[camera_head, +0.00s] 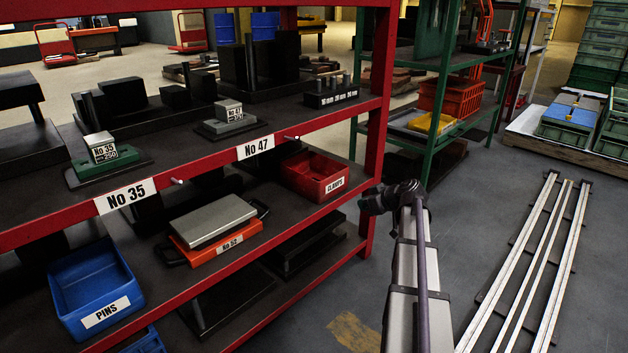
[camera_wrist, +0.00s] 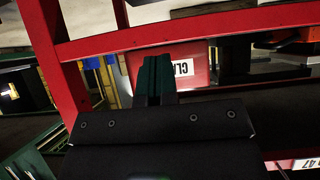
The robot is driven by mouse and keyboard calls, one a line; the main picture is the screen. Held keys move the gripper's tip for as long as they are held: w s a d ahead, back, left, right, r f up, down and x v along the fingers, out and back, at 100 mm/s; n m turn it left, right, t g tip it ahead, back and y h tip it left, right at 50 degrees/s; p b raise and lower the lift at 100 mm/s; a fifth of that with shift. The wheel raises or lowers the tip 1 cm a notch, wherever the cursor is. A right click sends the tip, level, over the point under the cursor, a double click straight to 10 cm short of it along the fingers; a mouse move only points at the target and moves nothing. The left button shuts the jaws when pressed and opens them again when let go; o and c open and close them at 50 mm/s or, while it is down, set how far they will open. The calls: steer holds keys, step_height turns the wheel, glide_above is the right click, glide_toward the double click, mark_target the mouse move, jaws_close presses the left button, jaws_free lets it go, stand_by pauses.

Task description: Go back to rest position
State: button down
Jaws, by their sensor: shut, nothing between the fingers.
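My gripper (camera_wrist: 155,60) shows in the wrist view as two dark green fingers side by side, shut and empty. Behind the fingertips is the red clamps bin (camera_wrist: 190,62), partly hidden by them. In the head view my arm (camera_head: 408,235) rises in the aisle just right of the red rack. Its dark upper end is near the rack's front post, and the fingers cannot be made out there. The clamps bin (camera_head: 313,176) sits on the rack's lower shelf.
The red rack (camera_head: 215,155) holds No 35 (camera_head: 103,157) and No 47 (camera_head: 229,118) parts above, and a blue pins bin (camera_head: 95,287) and orange No 52 tray (camera_head: 213,243) below. A green rack (camera_head: 440,80) stands behind. Floor rails (camera_head: 525,265) lie right.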

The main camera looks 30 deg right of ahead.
steer(key=shift+s+d, duration=0.1)
steer(key=shift+s, duration=0.3)
